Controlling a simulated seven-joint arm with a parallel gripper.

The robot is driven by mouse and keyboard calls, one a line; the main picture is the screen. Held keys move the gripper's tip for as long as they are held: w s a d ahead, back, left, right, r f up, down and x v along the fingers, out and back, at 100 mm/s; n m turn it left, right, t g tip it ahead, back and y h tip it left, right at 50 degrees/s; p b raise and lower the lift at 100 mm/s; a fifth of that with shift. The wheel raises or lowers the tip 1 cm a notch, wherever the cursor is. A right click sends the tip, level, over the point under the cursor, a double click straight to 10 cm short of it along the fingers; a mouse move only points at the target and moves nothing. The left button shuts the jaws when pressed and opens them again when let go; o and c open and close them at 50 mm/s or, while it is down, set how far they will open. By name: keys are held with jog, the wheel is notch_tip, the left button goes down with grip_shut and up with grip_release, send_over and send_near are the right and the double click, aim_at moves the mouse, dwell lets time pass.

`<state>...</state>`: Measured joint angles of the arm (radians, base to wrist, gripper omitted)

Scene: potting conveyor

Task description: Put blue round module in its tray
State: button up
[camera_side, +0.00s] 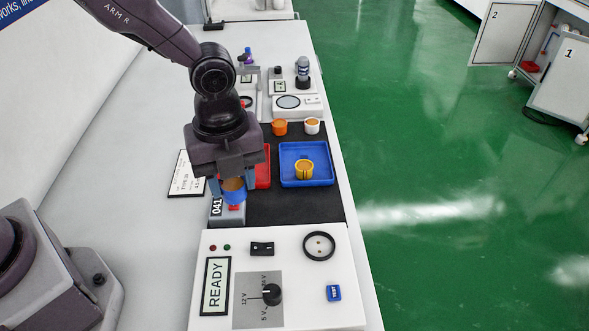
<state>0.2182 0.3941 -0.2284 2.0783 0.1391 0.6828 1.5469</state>
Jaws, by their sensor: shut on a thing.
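My gripper (233,187) points down at the middle left of the side view. It is shut on the blue round module (234,197), a small blue cup shape with an orange-brown top. The module is over or on a small grey block (229,217) marked 041; I cannot tell whether it touches the block. A blue tray (326,173) lies to the right on the black mat, with a yellow round module (304,170) in it. A red tray (263,168) is partly hidden behind my gripper.
An orange round module (279,127) and a white one (312,126) stand behind the trays on the black mat (297,207). A white panel (300,275) with a READY display and a knob is in front. Small instruments (290,102) stand at the back.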

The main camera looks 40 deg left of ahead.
jog(key=w+a+f+n, duration=0.2)
jog(key=w+a+n, duration=0.4)
jog(key=n, duration=2.2)
send_over(305, 157)
notch_tip(305, 157, down, 10)
jog(key=shift+s+r, duration=0.15)
jog(key=shift+f, duration=1.75)
